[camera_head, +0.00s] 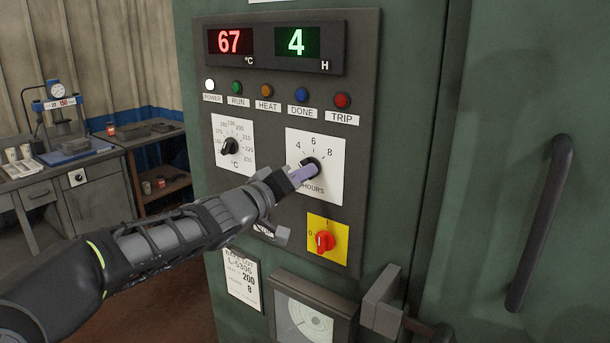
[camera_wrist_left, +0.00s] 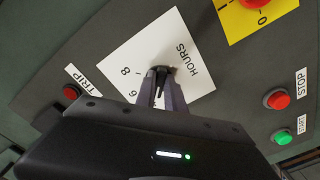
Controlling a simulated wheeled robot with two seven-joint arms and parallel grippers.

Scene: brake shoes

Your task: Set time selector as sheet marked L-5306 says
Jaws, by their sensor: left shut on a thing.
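The time selector is a black knob (camera_head: 311,163) on a white HOURS plate (camera_head: 331,187) marked 4, 6 and 8. My left gripper (camera_head: 302,174) is shut on this knob, and its fingers hide much of it, so I cannot tell where the pointer stands. In the left wrist view the fingertips (camera_wrist_left: 160,84) close around the knob (camera_wrist_left: 161,71). The green display (camera_head: 297,42) reads 4 H. The sheet marked L-5306 (camera_head: 242,279) hangs below the panel. Its large figures read 200 and 8, and my arm covers part of its top.
A °C dial (camera_head: 230,147) is left of the HOURS plate. The red display (camera_head: 231,41) reads 67 °C. A red switch (camera_head: 324,241) on yellow sits just below the selector. A door handle (camera_head: 541,220) stands at right. A bench (camera_head: 100,165) is at far left.

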